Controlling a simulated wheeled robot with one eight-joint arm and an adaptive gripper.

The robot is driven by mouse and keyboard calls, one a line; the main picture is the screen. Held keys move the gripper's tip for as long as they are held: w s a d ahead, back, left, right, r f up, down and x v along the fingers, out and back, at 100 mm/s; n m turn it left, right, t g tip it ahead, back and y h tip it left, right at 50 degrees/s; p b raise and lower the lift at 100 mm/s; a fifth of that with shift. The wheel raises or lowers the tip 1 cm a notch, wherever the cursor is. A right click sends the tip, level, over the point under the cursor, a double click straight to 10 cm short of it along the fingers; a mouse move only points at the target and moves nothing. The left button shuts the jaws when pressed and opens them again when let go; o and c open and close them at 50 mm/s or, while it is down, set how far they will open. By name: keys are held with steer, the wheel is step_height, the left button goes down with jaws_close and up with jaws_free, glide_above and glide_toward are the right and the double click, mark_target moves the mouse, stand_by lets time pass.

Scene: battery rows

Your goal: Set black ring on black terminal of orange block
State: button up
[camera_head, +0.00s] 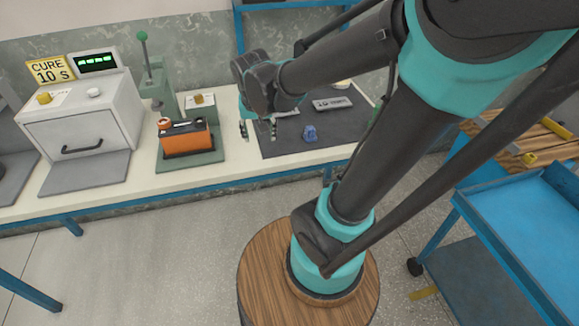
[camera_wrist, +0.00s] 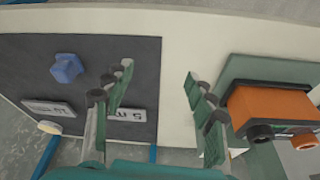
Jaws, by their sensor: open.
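An orange block (camera_head: 187,139) with a dark top edge sits on a green base plate (camera_head: 215,156); it also shows at the right of the wrist view (camera_wrist: 270,106). A dark round piece (camera_wrist: 260,133) and a reddish-grey round piece (camera_wrist: 304,141) stand out from the block in the wrist view. The dark piece lies at the black terminal, but I cannot tell terminal from ring there. No separate black ring can be made out. My gripper (camera_head: 258,130) hangs to the right of the block, between it and the dark mat. Its fingers (camera_wrist: 158,77) are apart with nothing between them.
A dark mat (camera_head: 275,147) holds a blue piece (camera_head: 309,133) and labelled plates (camera_head: 331,103). A green press (camera_head: 152,72) stands behind the block. A white curing box (camera_head: 85,115) is at left. A blue cart (camera_head: 525,215) stands at right.

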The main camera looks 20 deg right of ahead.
steer(key=s+d+f, duration=0.2)
steer(key=s, duration=0.1)
steer(key=s+d+f+n, duration=0.1)
steer(key=s+d+f, duration=0.1)
steer(key=s+f, duration=0.1)
steer(key=s+d+f+n, duration=0.1)
steer(key=s+d+f, duration=0.2)
steer(key=shift+t+y, duration=0.3)
steer(key=shift+t, duration=0.1)
stand_by(0.4)
